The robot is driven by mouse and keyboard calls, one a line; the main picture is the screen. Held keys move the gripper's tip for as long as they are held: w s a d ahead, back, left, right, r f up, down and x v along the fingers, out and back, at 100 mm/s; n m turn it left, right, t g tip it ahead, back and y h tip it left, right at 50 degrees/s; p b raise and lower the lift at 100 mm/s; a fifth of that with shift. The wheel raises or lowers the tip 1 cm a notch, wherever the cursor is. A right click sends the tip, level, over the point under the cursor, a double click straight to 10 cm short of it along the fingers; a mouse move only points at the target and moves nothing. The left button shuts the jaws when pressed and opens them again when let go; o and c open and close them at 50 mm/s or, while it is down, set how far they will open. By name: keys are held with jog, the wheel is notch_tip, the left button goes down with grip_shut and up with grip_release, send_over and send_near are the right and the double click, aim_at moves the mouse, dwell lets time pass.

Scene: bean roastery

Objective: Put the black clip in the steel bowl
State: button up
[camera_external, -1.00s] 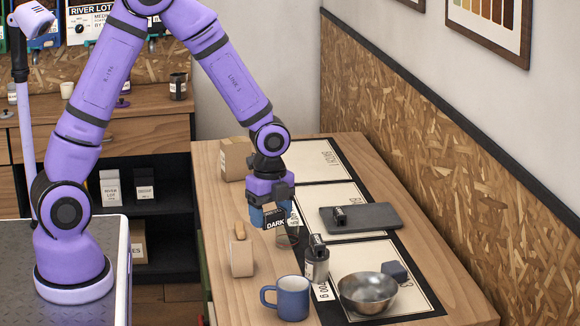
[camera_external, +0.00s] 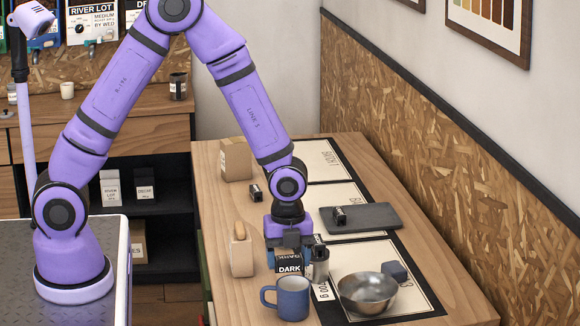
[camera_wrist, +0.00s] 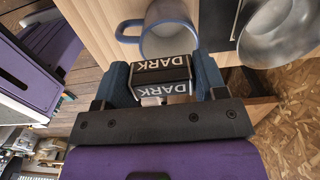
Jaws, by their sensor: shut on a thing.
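My gripper (camera_external: 294,258) points down over the table and is shut on the black clip (camera_external: 289,267), which shows white "DARK" lettering. In the wrist view the black clip (camera_wrist: 155,73) sits between the blue fingers of my gripper (camera_wrist: 162,82). The steel bowl (camera_external: 367,293) stands upright and looks empty, to the right of and nearer the camera than my gripper. The bowl (camera_wrist: 272,42) is partly cut off at the top right of the wrist view. The clip is outside the bowl.
A blue mug (camera_external: 292,299) stands just in front of my gripper. A grey tray (camera_external: 375,217) holds a small black item.

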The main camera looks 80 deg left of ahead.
jog(key=shift+w+d+f, duration=0.3)
jog(key=shift+w+f, duration=0.5)
jog(key=shift+w, duration=1.55)
jog(key=shift+w+d+f, duration=0.3)
jog(key=shift+w+f, duration=0.5)
jog(key=shift+w, duration=1.55)
jog(key=shift+w+d+f, duration=0.3)
jog(key=shift+w+f, duration=0.5)
jog(key=shift+w, duration=1.55)
jog(key=shift+f, duration=0.4)
jog(key=shift+f, duration=0.2)
jog(key=o, duration=0.9)
jog(key=shift+f, duration=0.1)
